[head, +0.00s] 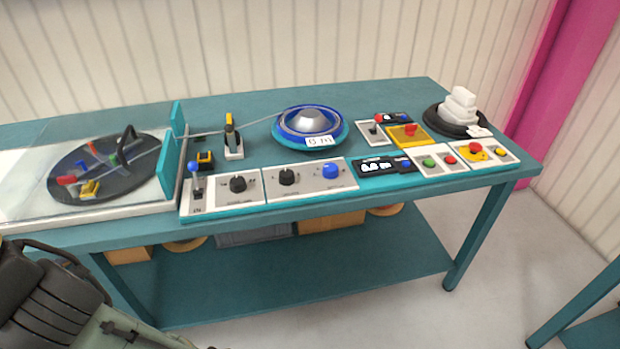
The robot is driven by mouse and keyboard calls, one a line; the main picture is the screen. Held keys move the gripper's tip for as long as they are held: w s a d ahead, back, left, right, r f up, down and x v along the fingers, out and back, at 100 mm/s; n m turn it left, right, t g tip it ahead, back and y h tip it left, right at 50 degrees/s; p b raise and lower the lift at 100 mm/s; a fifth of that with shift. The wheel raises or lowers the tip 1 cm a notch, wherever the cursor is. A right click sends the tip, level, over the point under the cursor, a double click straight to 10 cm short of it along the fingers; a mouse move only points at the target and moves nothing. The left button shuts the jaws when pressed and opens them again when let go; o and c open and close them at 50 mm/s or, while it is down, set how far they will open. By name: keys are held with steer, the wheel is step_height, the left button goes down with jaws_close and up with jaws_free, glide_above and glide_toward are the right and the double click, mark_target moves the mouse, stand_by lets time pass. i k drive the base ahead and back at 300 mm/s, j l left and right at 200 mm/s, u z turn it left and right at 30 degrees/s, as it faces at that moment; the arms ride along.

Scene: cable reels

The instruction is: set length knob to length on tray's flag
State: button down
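On the front panel strip are two black knobs: a left knob (237,184) and a right knob (287,176). A blue round knob or button (330,171) sits right of them. I cannot read which one is the length knob. A blue round tray (342,132) holds a silver domed reel (312,121). A small white flag (319,142) stands at its front; its writing is too small to read surely. A dark display (380,167) right of the panel shows white digits, perhaps 0.0 m.
A blue-tipped lever (196,180) stands at the panel's left end. A clear cover is over a dark turntable (70,180) at left. Button boxes (440,162) and a white stack (460,105) are at right. Floor (400,310) in front of the table (400,205) looks clear.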

mark_target(331, 170)
steer(key=i+j+z, duration=0.1)
steer(key=i+j, duration=0.75)
steer(key=j, duration=0.25)
steer(key=z, duration=0.05)
